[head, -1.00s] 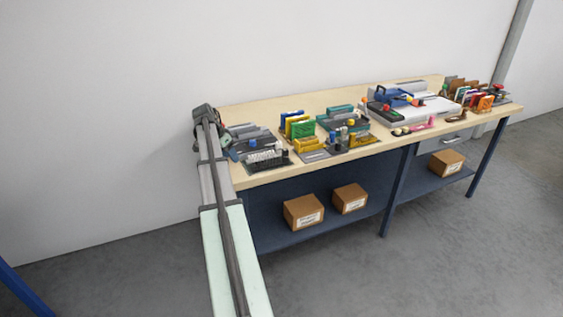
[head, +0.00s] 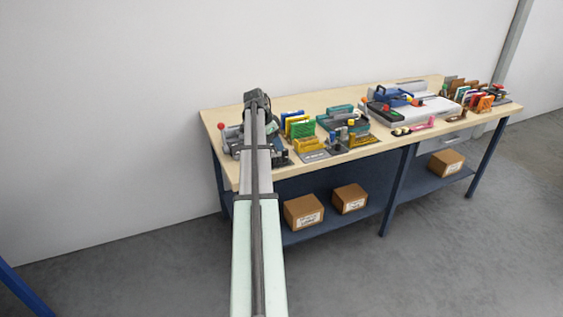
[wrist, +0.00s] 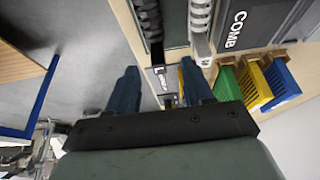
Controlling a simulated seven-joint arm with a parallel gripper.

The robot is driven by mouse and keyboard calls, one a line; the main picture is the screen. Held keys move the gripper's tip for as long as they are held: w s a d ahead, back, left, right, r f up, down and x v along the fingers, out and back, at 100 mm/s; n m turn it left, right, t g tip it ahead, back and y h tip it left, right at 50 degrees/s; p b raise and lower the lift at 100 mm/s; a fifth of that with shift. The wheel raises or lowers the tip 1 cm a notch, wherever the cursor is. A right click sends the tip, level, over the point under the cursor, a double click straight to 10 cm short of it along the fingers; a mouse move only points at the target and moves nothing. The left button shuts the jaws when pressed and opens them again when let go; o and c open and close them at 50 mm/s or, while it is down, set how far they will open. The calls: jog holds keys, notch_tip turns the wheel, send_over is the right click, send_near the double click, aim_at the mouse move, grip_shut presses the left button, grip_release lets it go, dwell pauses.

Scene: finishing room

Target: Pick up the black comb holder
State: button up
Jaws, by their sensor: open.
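In the wrist view a black ribbed comb piece (wrist: 149,20) stands at the top, left of a grey ribbed comb (wrist: 200,18). It looks like the black comb holder, though its outline is cut off by the frame edge. My gripper (wrist: 159,67) is open, its two blue fingers apart with nothing held between them. The black piece lies beyond the fingertips, roughly in line with the gap. In the head view my arm covers much of the comb area at the bench's left end, and the fingers cannot be made out.
A dark machine marked COMB (wrist: 239,25) lies right of the combs. Green, yellow and blue racks (wrist: 255,85) stand close to the right finger. The bench (head: 226,113) has bare wood along its back. Several other tools crowd its right side.

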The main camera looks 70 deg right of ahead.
aim_at(284, 153)
jog(key=shift+s+x, duration=0.2)
jog(key=shift+x, duration=1.55)
jog(key=shift+s+x, duration=0.15)
jog(key=shift+x, duration=1.55)
jog(key=shift+d+r, duration=0.1)
jog(key=shift+r, duration=0.05)
jog(key=shift+c, duration=0.5)
grip_shut()
